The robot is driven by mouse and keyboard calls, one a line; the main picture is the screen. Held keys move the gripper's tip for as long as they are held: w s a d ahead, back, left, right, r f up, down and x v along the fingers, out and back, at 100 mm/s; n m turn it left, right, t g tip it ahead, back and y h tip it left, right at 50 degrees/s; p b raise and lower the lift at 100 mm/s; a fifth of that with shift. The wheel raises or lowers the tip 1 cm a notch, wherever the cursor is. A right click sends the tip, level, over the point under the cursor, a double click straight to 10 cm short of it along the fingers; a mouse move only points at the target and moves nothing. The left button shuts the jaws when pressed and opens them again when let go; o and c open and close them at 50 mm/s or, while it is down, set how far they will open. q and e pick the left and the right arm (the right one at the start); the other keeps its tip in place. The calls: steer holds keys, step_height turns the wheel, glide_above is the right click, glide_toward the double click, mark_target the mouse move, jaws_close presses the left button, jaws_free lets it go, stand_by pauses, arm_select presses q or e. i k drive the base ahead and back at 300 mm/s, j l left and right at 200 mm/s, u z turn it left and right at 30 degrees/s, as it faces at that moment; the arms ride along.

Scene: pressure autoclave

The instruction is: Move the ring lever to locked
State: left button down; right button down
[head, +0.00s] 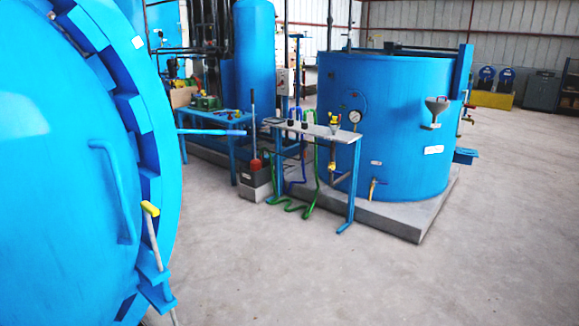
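The large blue autoclave door (60,150) fills the left of the head view, with a curved blue handle (113,190) on its face. A toothed blue locking ring (150,150) runs around its edge. A blue bar (212,132) sticks out to the right from the ring's side, roughly level. A grey rod with a yellow top (150,209) stands slightly tilted at the ring's lower right, its lower end at the picture's bottom edge. I cannot tell for sure which of these is the ring lever. Neither of my grippers is in view.
A small grey-topped table (344,135) with blue legs and green and blue hoses stands in the middle. Behind it are a blue workbench (192,118) and a large blue tank (400,125) on a concrete plinth (410,228). The floor (400,285) at front right is clear.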

mark_target(226, 132)
steer(key=i+l+z, duration=0.3)
steer(key=i, duration=0.4)
steer(key=i+z, duration=0.3)
steer(key=i, duration=0.4)
steer(key=i+u, duration=0.1)
steer(key=i, duration=0.65)
steer(key=i+l+u, duration=0.1)
steer(key=i, duration=0.65)
steer(key=i+l+u, duration=0.35)
steer(key=i+u, duration=0.15)
steer(key=i, duration=0.25)
